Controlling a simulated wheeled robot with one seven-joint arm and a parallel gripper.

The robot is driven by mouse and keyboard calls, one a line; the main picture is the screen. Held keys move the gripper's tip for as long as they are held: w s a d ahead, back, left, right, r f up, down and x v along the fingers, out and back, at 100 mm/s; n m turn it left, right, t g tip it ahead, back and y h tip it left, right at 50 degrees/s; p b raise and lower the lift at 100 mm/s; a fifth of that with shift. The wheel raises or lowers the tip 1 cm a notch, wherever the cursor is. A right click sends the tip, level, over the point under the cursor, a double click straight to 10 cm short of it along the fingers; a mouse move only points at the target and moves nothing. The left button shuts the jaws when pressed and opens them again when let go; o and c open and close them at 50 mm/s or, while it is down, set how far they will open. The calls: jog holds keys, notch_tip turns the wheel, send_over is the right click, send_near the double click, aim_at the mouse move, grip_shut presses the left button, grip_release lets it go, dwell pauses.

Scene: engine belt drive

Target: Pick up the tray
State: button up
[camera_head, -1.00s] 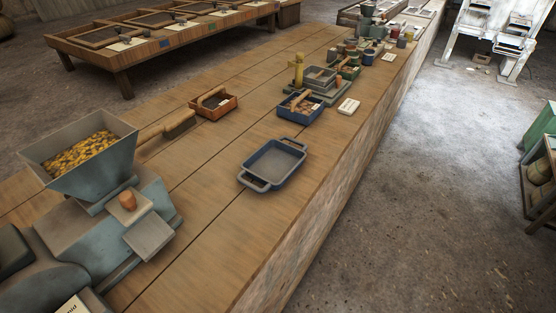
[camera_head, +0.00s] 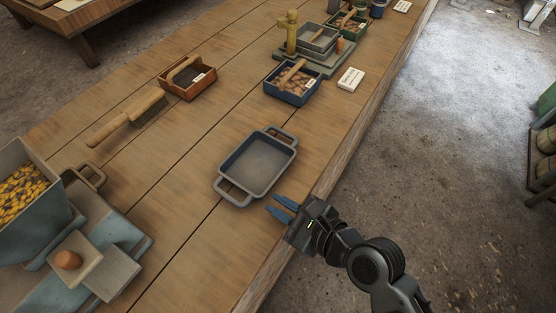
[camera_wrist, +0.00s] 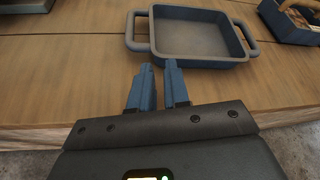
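The tray (camera_head: 258,165) is a shallow blue-grey rectangular dish with a loop handle at each end. It lies flat and empty on the wooden bench top. In the wrist view the tray (camera_wrist: 195,38) is just beyond my fingertips, with one handle at its left and one at its right. My gripper (camera_head: 278,208) is at the bench's front edge, to the lower right of the tray and apart from it. Its two blue fingers (camera_wrist: 160,72) are parted by a narrow gap with nothing between them.
A blue box of brown lumps (camera_head: 292,84) and a white card (camera_head: 350,78) lie beyond the tray. A brush (camera_head: 127,118) and an orange-brown box (camera_head: 188,78) lie to its left. A hopper machine (camera_head: 98,262) stands at lower left. Bench around the tray is clear.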

jog(key=shift+m+g+y, duration=0.3)
jog(key=shift+m+y, duration=0.2)
jog(key=shift+m, duration=0.3)
jog(key=a, duration=0.1)
jog(key=w+a, duration=0.2)
jog(key=a, duration=0.1)
jog(key=shift+w+r, duration=0.25)
jog(key=shift+r, duration=0.05)
jog(key=shift+x, duration=3.1)
jog(key=shift+w+d, duration=0.1)
jog(key=shift+c, duration=0.3)
grip_shut()
